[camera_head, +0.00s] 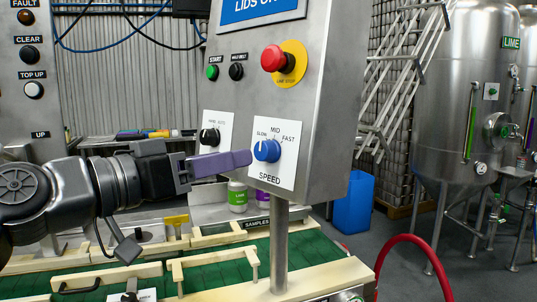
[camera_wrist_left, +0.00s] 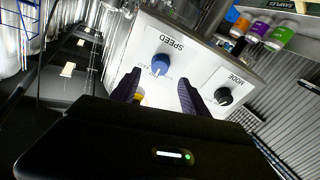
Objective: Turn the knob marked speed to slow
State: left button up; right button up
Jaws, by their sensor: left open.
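The blue speed knob (camera_head: 267,150) sits on a white plate lettered SLOW, MID, FAST and SPEED, on the slanted grey control box. I cannot tell surely which label its pale pointer faces. My left gripper (camera_head: 249,158) has purple fingers and reaches in from the left, its tips close to the knob's left side. In the left wrist view the knob (camera_wrist_left: 160,63) shows just beyond the gap between the open fingers (camera_wrist_left: 158,78). Nothing is held, and whether a finger touches the knob is unclear. My right gripper is not in view.
A black mode knob (camera_head: 209,137) is left of the speed knob, just above my left fingers. A red emergency button (camera_head: 274,58) and green start button (camera_head: 212,72) are higher up. A post (camera_head: 280,245) carries the box above wooden rails and green belts.

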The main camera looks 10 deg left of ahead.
aim_at(260, 151)
pick_arm(q)
jog(key=p+x, duration=0.1)
jog(key=x, duration=0.6)
jog(key=shift+w+p, duration=0.1)
jog(key=shift+p, duration=0.2)
jog(key=shift+c, duration=0.3)
grip_shut()
dwell(0.4)
